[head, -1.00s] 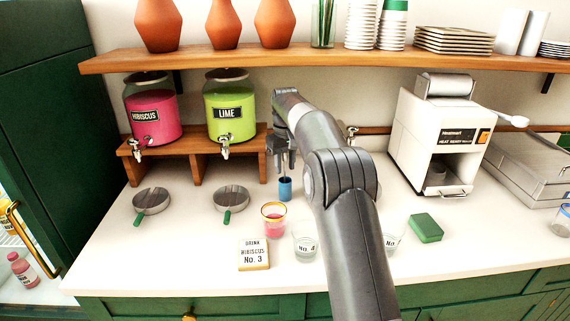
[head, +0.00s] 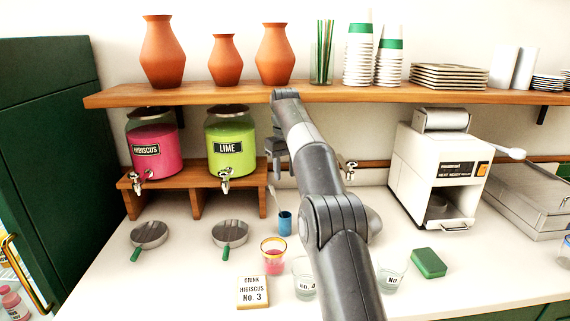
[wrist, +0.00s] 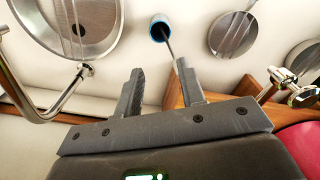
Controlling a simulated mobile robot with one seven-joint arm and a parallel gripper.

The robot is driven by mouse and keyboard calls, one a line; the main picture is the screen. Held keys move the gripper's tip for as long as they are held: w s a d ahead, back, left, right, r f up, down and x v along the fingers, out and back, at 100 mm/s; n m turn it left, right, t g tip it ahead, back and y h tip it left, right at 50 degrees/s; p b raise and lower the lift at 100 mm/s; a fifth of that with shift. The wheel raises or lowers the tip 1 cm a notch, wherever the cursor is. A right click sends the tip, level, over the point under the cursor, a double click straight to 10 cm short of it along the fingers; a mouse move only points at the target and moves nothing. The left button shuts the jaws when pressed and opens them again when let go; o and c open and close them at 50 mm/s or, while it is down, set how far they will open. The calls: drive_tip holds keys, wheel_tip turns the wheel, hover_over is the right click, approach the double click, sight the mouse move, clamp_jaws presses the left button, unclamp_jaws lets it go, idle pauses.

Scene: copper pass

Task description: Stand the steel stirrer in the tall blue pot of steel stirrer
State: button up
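The tall blue pot (head: 285,223) stands upright on the white counter, below the wooden drink stand's right end. The thin steel stirrer (head: 275,200) stands in it, leaning left with its upper part above the rim. In the wrist view the pot's mouth (wrist: 159,28) is at top centre, and the stirrer (wrist: 170,47) runs from it toward the right finger, which hides its end. My gripper (head: 278,166) is above the pot. In the wrist view its fingers (wrist: 161,73) are spread apart with nothing between them.
A glass of pink drink (head: 273,257), a clear glass (head: 305,279) and a drink card (head: 252,292) are in front of the pot. The wooden stand (head: 229,187) with two dispensers is at left. A wooden shelf (head: 330,95) runs above my gripper.

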wheel_tip(320, 180, up, 2)
drive_tip(key=shift+r, duration=0.1)
idle(0.4)
drive_tip(key=s+d+r+m+t, duration=0.1)
drive_tip(key=s+d+r, duration=0.2)
drive_tip(key=s+r, duration=0.5)
drive_tip(key=s+d+r+m+t, duration=0.1)
drive_tip(key=s+d+r+t, duration=0.15)
drive_tip(key=s, duration=0.85)
drive_tip(key=s+d+f+m, duration=0.1)
drive_tip(key=s+f, duration=0.4)
drive_tip(key=s, duration=0.4)
drive_tip(key=s+d+f+m+t, duration=0.1)
drive_tip(key=s+d+f, duration=0.1)
drive_tip(key=s+f, duration=0.4)
drive_tip(key=s+d+f+m+t, duration=0.1)
drive_tip(key=s+f, duration=0.4)
drive_tip(key=s, duration=0.9)
drive_tip(key=shift+d+f, duration=0.25)
drive_tip(key=shift+f, duration=0.1)
